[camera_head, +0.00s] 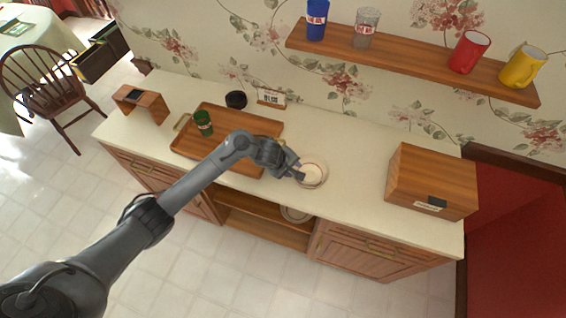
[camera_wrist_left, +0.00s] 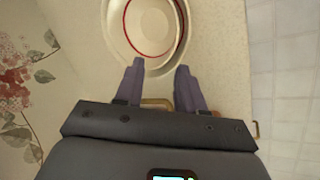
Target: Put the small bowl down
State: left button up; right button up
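A small white bowl (camera_head: 311,174) with a thin red ring inside is on the counter, right of the tray; it also shows at the top of the left wrist view (camera_wrist_left: 152,22). A wider pale rim (camera_wrist_left: 112,30) surrounds it there; I cannot tell if that is a second dish below. My left gripper (camera_head: 298,173) is at the bowl's left edge. Contact is unclear. My right gripper is in neither view.
The white counter (camera_head: 350,205) holds a wooden tray (camera_head: 190,148) with a green cup (camera_head: 203,123), a black bowl (camera_head: 236,99), a small sign (camera_head: 271,98) and a wooden box (camera_head: 431,181). A wall shelf (camera_head: 410,67) carries several cups. Counter between bowl and box is clear.

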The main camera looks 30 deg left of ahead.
pick_arm(q)
jog(key=p+v, duration=0.5)
jog(key=v, duration=0.7)
jog(key=s+d+f+g+h+p, duration=0.1)
jog(key=s+d+f+p, duration=0.1)
jog(key=s+d, duration=0.35)
jog(key=s+d+f+n+g+p, duration=0.1)
jog(key=s+d+f+p, duration=0.15)
jog(key=s, duration=0.55)
jog(key=s+d+f+h+p, duration=0.1)
jog(key=s+d+p, duration=0.15)
jog(key=s, duration=0.35)
jog(key=s+a+r+m+y+p, duration=0.1)
jog(key=s+a+r+m+y, duration=0.1)
jog(key=r+m, duration=0.5)
jog(key=s+a+r+m+y+p, duration=0.2)
jog(key=s+a+r+m, duration=0.3)
jog(key=r+m, duration=0.3)
jog(key=shift+r+m, duration=0.3)
jog(key=shift+m, duration=0.3)
